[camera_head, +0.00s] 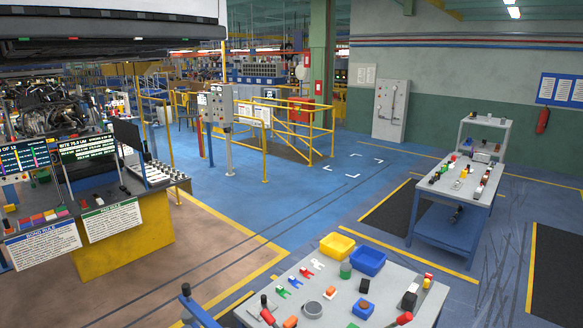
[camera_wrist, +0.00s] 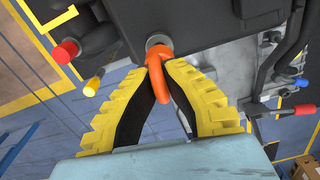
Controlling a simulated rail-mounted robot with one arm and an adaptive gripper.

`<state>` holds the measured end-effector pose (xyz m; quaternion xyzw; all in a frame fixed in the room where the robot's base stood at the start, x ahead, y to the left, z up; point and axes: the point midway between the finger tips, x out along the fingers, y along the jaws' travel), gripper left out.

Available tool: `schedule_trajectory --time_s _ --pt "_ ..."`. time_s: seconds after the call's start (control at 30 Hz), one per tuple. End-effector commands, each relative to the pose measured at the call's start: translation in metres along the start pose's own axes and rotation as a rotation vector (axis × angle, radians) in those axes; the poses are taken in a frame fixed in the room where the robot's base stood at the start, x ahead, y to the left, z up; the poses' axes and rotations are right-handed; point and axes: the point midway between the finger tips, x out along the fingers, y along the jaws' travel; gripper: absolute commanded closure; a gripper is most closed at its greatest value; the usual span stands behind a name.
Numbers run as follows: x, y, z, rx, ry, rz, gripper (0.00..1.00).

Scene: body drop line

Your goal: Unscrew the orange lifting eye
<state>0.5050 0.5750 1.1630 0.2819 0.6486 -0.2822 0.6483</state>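The orange lifting eye (camera_wrist: 158,78) is in the upper middle of the wrist view. Its top end meets a round grey metal boss (camera_wrist: 159,43) on the underside of a dark block. Its loop hangs down between the fingers. My gripper (camera_wrist: 160,70) has two yellow ribbed fingers with dark inner pads. The fingertips close in on both sides of the eye, just below the boss, and appear to touch it. Part of the loop and the far side of the eye are hidden. In the head view neither the eye nor my gripper shows.
The head view shows a tool table (camera_head: 290,290), a blue cart (camera_head: 440,215) and open blue floor (camera_head: 300,195).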

Motion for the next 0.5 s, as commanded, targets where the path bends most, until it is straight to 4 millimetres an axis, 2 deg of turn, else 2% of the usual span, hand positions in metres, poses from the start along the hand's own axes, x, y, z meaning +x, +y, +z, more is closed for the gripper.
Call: schedule_trajectory --time_s 0.5 --pt "-0.022 0.000 0.000 0.000 0.000 0.001 1.00"
